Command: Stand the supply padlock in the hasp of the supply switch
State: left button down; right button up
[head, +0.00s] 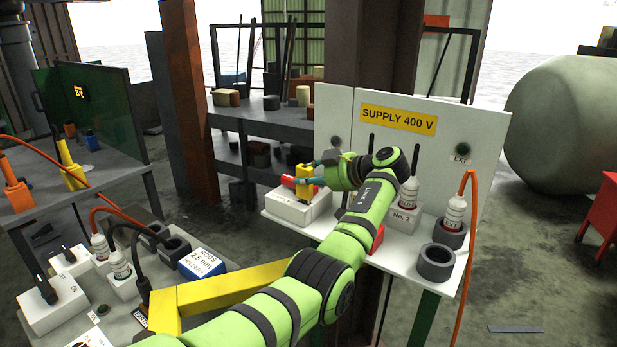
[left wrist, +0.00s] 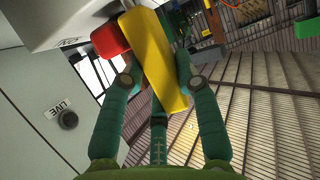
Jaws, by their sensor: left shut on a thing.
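My left gripper (head: 318,181) is at the white supply switch box (head: 297,208) on the shelf under the SUPPLY 400 V panel. Its fingers are closed around a yellow block (head: 303,184), which looks like the supply padlock. In the left wrist view the yellow block (left wrist: 158,62) lies between the teal fingers, its far end close to the white box. A red part (left wrist: 109,40), apparently the switch handle, is beside it; it also shows in the head view (head: 288,182). The hasp cannot be made out, and I cannot tell whether the block touches the box. My right gripper is not in view.
The panel (head: 470,130) rises close behind my arm. Right of the arm are a No. 2 base (head: 404,218) with a plug, a dark round holder (head: 436,262) and an orange cable (head: 470,260). A bench with sockets (head: 60,300) is at lower left.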

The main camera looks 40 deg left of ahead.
pick_arm(q)
jog(key=shift+r+p, duration=0.5)
jog(key=shift+r, duration=0.55)
jog(key=shift+b, duration=0.3)
dwell(1.1)
jog(key=shift+f+b, duration=0.85)
jog(key=shift+f, duration=0.35)
jog(key=c, duration=0.8)
grip_release()
jog(key=shift+s, duration=0.1)
jog(key=shift+c, duration=0.2)
jog(key=shift+f, duration=0.1)
jog(key=v, duration=0.8)
